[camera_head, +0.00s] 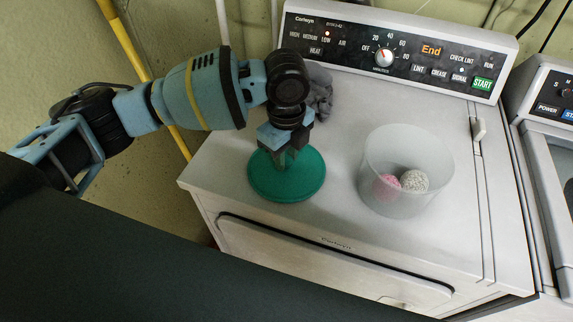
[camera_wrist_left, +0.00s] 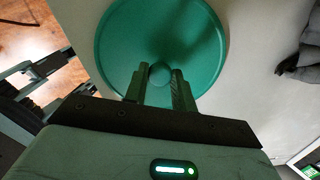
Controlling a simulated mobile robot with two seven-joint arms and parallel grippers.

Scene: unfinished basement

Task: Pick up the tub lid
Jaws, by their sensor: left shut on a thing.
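The tub lid (camera_head: 303,182) is a round, flat green disc with a small knob in its middle. It is at the front left of the dryer top; I cannot tell whether it touches the surface. In the left wrist view the lid (camera_wrist_left: 120,45) fills the upper middle. My left gripper (camera_head: 287,158) points down over the lid's centre. Its two fingers (camera_wrist_left: 159,80) are shut on the knob, one on each side. The fingers and wrist hide part of the lid in the head view. My right gripper is not in view.
A translucent tub (camera_head: 370,160) holding a pink ball (camera_head: 386,187) and a pale ball (camera_head: 414,181) stands right of the lid. A grey cloth (camera_head: 320,88) lies behind my left gripper. The dryer's control panel (camera_head: 400,45) rises at the back.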

